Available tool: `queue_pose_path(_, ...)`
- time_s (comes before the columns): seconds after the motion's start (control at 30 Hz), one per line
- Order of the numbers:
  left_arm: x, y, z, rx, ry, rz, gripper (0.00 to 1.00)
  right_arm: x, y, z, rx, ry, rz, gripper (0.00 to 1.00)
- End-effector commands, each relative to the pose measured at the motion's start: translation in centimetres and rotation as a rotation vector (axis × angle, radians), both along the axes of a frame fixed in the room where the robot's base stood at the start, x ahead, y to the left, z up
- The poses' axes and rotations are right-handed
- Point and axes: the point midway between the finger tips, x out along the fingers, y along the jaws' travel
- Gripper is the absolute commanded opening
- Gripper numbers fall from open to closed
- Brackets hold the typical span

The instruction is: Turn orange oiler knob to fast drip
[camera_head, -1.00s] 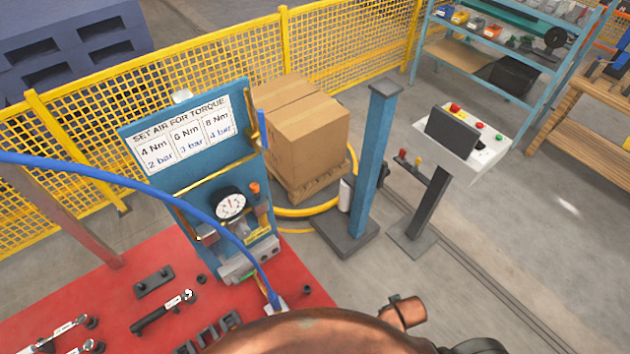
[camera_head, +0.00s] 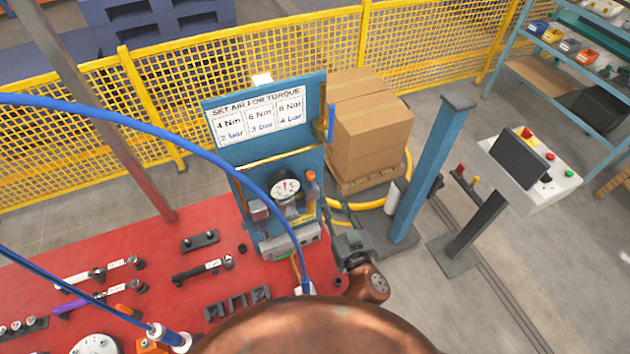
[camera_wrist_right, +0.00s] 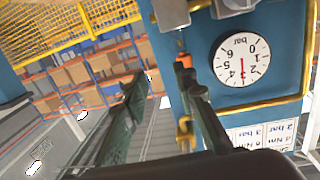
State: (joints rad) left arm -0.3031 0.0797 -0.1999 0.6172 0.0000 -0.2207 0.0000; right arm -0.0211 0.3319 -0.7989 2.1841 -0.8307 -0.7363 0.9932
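The orange oiler knob (camera_head: 311,177) sits on top of the oiler on the blue panel (camera_head: 222,178), right of the gauge (camera_head: 285,187). In the right wrist view, which is upside down, the orange knob (camera_wrist_right: 184,61) shows just beyond the tip of one finger, which partly covers it. My right gripper (camera_head: 350,243) is low and to the right of the panel in the head view. In the wrist view my right gripper (camera_wrist_right: 162,85) is open, with a clear gap between its dark fingers. The knob is not between them. I cannot tell whether the finger touches it. My left gripper is not in view.
A red table (camera_head: 140,240) holds wrenches and small parts. A blue hose (camera_head: 160,130) arcs in front of the panel. Cardboard boxes (camera_head: 370,130), a blue post (camera_head: 430,170) and a control stand (camera_head: 520,170) stand to the right. A yellow fence (camera_head: 80,120) runs behind.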

Motion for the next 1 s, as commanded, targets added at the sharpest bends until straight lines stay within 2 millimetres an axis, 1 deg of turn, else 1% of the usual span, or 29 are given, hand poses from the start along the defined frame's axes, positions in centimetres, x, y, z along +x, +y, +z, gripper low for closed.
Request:
queue_pose_path(0.03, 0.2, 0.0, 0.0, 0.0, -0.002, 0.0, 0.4, -0.2, 1.4, 0.6, 0.003, -0.027, 0.035, 0.26)
queue_pose_path(0.1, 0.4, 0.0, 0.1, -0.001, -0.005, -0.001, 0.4, -0.4, 2.8, 1.2, 0.01, -0.05, 0.066, 0.26)
queue_pose_path(0.2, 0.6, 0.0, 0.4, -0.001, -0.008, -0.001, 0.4, 0.1, 3.6, 1.5, 0.013, -0.061, 0.081, 0.26)
queue_pose_path(0.27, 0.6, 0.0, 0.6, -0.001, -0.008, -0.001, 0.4, 0.9, 3.9, 1.6, 0.013, -0.061, 0.081, 0.26)
queue_pose_path(0.5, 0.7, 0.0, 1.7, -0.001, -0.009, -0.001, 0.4, 4.5, 5.1, 1.6, 0.013, -0.059, 0.077, 0.26)
queue_pose_path(0.6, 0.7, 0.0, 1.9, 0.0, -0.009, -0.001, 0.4, 5.6, 5.5, 1.5, 0.014, -0.058, 0.076, 0.26)
queue_pose_path(0.77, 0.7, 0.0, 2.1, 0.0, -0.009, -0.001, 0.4, 6.5, 5.7, 1.4, 0.016, -0.057, 0.075, 0.26)
queue_pose_path(1.0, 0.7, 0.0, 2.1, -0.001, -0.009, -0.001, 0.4, 6.6, 5.8, 1.3, 0.015, -0.056, 0.075, 0.26)
